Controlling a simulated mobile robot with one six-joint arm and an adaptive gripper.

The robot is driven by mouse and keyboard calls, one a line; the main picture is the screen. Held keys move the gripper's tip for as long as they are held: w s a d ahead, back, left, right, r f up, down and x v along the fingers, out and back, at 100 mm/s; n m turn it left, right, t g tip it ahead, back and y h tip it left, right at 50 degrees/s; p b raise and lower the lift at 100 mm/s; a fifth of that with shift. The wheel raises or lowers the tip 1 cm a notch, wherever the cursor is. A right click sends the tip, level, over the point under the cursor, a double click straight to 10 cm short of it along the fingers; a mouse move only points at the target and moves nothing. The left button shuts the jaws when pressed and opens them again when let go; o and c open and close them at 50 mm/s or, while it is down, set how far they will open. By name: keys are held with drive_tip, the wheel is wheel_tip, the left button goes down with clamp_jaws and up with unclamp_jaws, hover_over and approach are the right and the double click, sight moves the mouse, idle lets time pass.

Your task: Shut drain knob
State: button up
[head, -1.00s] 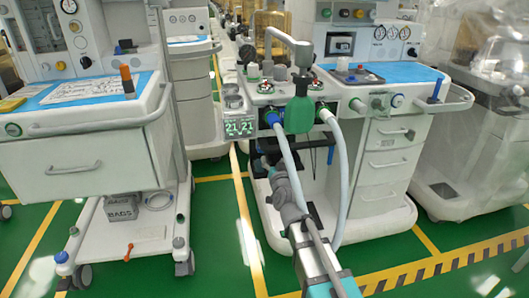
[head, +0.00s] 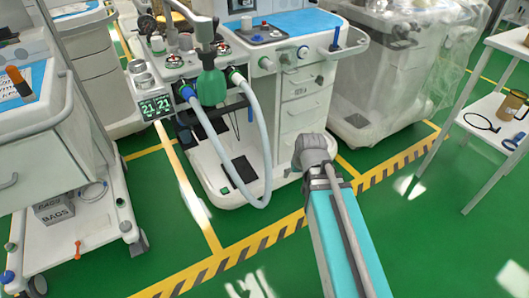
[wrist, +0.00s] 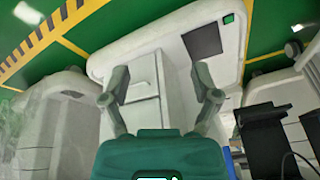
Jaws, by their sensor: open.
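The anaesthesia machine (head: 215,65) stands in the upper middle of the head view, with a green bag or canister (head: 211,85) and two hoses at its front. In the head view my arm hides the gripper.
A white cart (head: 52,140) with a lower shelf stands at the left. A plastic-covered machine (head: 385,85) stands to the right, and a white shelf table (head: 482,128) at the far right. Green floor with a striped yellow-black line (head: 255,246) lies open in front.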

drive_tip(key=s+d+r+m+g+h+p, duration=0.1)
drive_tip(key=s+d+g, duration=0.2)
drive_tip(key=s+d, duration=0.4)
drive_tip(key=c, duration=0.3)
